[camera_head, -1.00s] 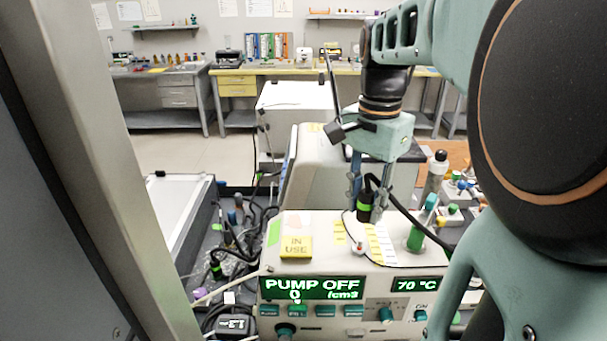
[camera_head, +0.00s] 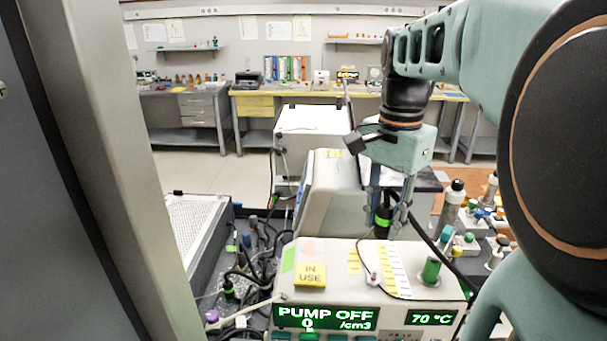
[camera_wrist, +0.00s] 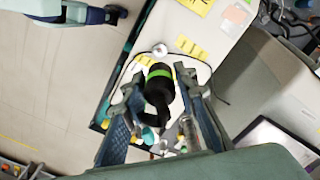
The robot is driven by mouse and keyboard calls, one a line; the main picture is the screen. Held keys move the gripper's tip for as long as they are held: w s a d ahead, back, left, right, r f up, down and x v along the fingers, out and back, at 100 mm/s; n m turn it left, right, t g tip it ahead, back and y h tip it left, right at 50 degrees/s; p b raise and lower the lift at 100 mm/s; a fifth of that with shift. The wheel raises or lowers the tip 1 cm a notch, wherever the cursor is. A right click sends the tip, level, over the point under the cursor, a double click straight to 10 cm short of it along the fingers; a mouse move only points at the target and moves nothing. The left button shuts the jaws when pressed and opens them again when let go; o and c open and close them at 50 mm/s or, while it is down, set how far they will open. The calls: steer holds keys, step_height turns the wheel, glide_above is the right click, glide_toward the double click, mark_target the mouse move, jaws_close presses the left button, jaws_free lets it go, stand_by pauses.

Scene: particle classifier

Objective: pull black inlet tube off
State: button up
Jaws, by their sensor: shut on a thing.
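The black inlet tube (camera_head: 383,222) has a black end piece with a bright green band. My gripper (camera_head: 387,207) is shut on this end piece, with one finger on each side. In the head view the end piece is upright near the back edge of the pump machine's top (camera_head: 335,252). The wrist view shows the tube end (camera_wrist: 159,88) between the fingers of my gripper (camera_wrist: 165,92). A black hose runs from it toward the right. I cannot tell whether its lower end touches the machine.
The yellow IN USE sign (camera_head: 310,275) lies at left. Small bottles (camera_head: 452,200) crowd the right side. A white-lidded tray (camera_head: 195,225) and cables are at left.

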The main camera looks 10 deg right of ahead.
steer(key=shift+r+p, duration=1.05)
steer(key=shift+r, duration=0.4)
steer(key=shift+r, duration=1.45)
